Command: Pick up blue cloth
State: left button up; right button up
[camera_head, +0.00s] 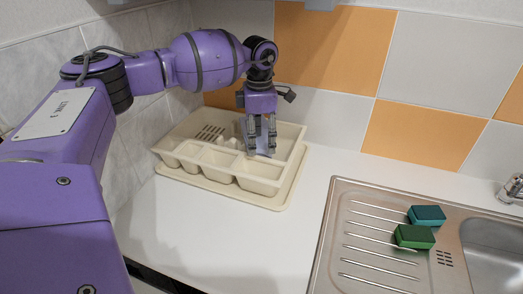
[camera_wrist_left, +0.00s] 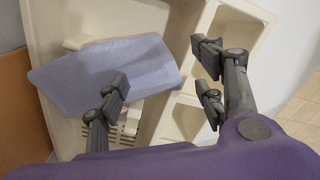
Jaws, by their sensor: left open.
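The blue cloth (camera_wrist_left: 120,72) lies inside the cream dish rack, a flat pale-blue piece in the left wrist view. In the head view only part of the cloth (camera_head: 262,151) shows, behind and below the fingers. My left gripper (camera_head: 262,150) points down over the rack from the left arm. In the left wrist view the left gripper (camera_wrist_left: 160,95) is open, with one finger over the cloth and the other over the rack's compartments. I cannot tell whether a finger touches the cloth. My right gripper is not in view.
The cream dish rack (camera_head: 208,176) has several compartments and sits on a tray on the white counter (camera_head: 230,240) against tiled walls. A steel sink drainer (camera_head: 345,235) is on the right, with a teal sponge (camera_head: 427,215) and a green sponge (camera_head: 414,237). Counter between rack and sink is clear.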

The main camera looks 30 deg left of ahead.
pick_arm(q)
jog(key=shift+f, duration=0.55)
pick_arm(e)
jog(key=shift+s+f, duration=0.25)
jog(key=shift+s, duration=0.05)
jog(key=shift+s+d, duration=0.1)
pick_arm(q)
jog(key=shift+f, duration=0.25)
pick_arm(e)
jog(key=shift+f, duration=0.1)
